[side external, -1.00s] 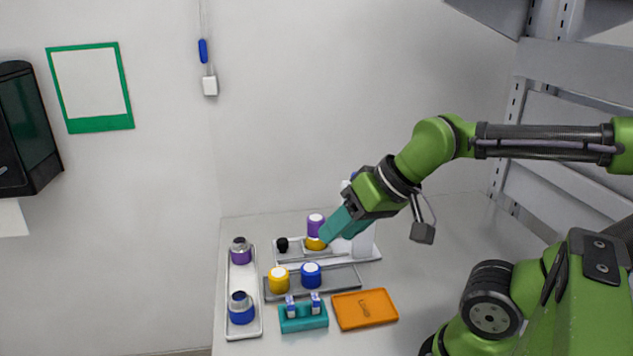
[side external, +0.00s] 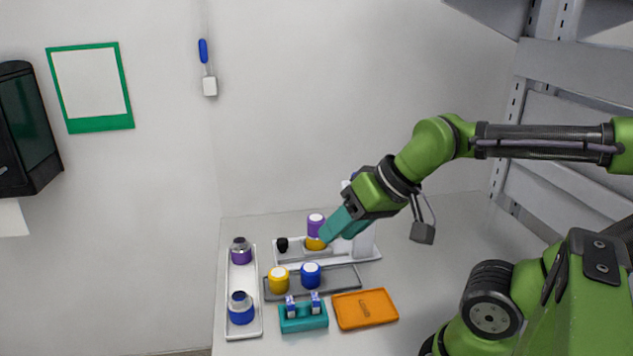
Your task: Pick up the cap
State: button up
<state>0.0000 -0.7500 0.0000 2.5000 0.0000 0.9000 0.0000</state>
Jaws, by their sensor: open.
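My gripper (side external: 333,234), with teal fingers, is open and tilted down to the left at the right side of a stacked piece in the back white tray. That piece has a purple part (side external: 316,224) with a pale top above a yellow part (side external: 314,243). The fingertips overlap the stack's right edge in this view; I cannot tell if they touch it. A yellow-sided cap-like piece (side external: 279,281) and a blue one (side external: 310,277), both with white tops, stand in the grey tray (side external: 344,286). Which piece is the cap is not clear.
The back white tray (side external: 364,259) also holds a small black piece (side external: 283,244) and a white upright object (side external: 363,242). The left white tray (side external: 243,283) holds purple (side external: 241,253) and blue (side external: 241,309) ringed pieces. A teal holder (side external: 303,321) and an orange tray (side external: 365,310) are in front.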

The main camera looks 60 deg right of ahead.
jog(key=o, duration=0.7)
jog(key=g+h, duration=0.2)
jog(key=g, duration=0.5)
send_over(316, 217)
jog(key=shift+f, duration=0.6)
jog(key=shift+n, duration=0.4)
notch_tip(316, 217, down, 17)
jog(key=shift+r, duration=0.2)
